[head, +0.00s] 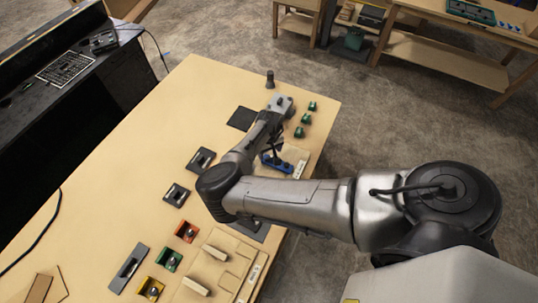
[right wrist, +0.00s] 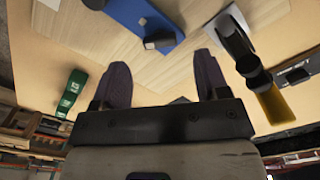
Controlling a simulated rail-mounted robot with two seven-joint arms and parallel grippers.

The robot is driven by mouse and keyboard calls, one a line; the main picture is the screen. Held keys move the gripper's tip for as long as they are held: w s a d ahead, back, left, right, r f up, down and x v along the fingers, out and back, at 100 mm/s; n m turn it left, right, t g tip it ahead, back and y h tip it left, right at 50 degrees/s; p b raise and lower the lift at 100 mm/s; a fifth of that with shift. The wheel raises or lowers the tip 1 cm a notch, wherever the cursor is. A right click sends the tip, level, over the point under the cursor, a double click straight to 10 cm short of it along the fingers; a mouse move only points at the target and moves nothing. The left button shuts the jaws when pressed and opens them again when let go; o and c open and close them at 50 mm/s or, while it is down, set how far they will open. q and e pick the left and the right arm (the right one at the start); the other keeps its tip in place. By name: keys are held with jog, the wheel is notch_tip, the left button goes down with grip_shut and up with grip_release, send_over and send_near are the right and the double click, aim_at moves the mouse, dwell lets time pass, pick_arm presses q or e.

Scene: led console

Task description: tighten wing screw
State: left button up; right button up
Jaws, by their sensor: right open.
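A blue fixture (head: 279,164) sits on a pale board near the right edge of the table, partly behind my right arm. In the right wrist view a blue block (right wrist: 143,16) carries a dark grey knob-like piece (right wrist: 160,40), which may be the wing screw; its shape is not clear. My right gripper (head: 271,150) hangs over the blue fixture in the head view. In the right wrist view its dark fingers (right wrist: 162,68) are open and empty, with the grey piece ahead of the gap between them and apart from both. My left gripper is not in view.
Several green blocks (head: 306,118) line the table's right edge, beyond the fixture. A small dark cylinder (head: 270,79) stands at the far end. Red (head: 187,231), green (head: 169,260) and yellow (head: 151,288) holders sit at the near end. The table's left-middle is mostly clear.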

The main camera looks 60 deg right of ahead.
aim_at(269, 157)
jog(key=shift+f, duration=2.2)
jog(key=c, duration=0.9)
jog(key=shift+c, duration=0.2)
